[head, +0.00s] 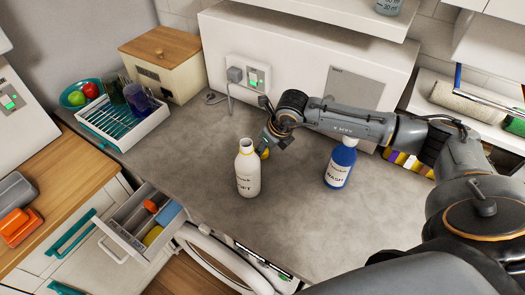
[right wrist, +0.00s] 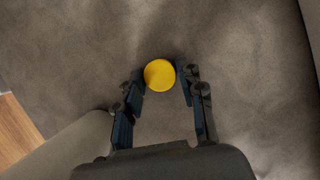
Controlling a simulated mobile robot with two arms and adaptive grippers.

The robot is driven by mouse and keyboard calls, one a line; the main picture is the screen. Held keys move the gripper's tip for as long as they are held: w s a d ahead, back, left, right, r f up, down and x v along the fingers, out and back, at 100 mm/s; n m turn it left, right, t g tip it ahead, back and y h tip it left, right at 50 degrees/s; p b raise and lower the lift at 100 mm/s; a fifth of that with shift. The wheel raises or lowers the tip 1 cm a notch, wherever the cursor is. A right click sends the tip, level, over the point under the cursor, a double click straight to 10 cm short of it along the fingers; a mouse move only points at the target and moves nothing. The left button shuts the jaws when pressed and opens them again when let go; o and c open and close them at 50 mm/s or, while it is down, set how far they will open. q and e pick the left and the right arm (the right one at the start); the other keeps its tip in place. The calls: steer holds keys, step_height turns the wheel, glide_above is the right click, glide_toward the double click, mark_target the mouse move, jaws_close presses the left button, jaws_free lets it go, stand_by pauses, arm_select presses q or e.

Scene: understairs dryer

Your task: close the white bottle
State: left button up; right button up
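The white bottle (head: 248,172) stands upright on the grey counter in the head view, with no cap visible on its pale neck. A round yellow cap (right wrist: 159,74) shows between the fingertips in the right wrist view. In the head view the cap (head: 264,153) is partly hidden by my right gripper (head: 268,146), just right of the bottle's neck. The right gripper (right wrist: 163,82) points down with its fingers apart, one on each side of the cap, with small gaps visible. A pale shape at lower left in the wrist view may be the bottle. My left gripper is out of view.
A blue bottle (head: 341,163) with a white cap stands right of the white bottle, below my right arm. A dish rack (head: 122,128) and a wooden-lidded box (head: 165,62) stand at the back left. An open drawer (head: 140,220) juts out below the counter. Counter around the white bottle is clear.

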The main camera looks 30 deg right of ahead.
steer(key=shift+c, duration=0.7)
steer(key=shift+r, duration=0.1)
steer(key=shift+r, duration=0.4)
arm_select(q)
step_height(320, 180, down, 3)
steer(key=b, duration=0.2)
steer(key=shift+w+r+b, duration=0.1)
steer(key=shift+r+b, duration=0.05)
steer(key=shift+b, duration=0.2)
arm_select(e)
step_height(320, 180, up, 9)
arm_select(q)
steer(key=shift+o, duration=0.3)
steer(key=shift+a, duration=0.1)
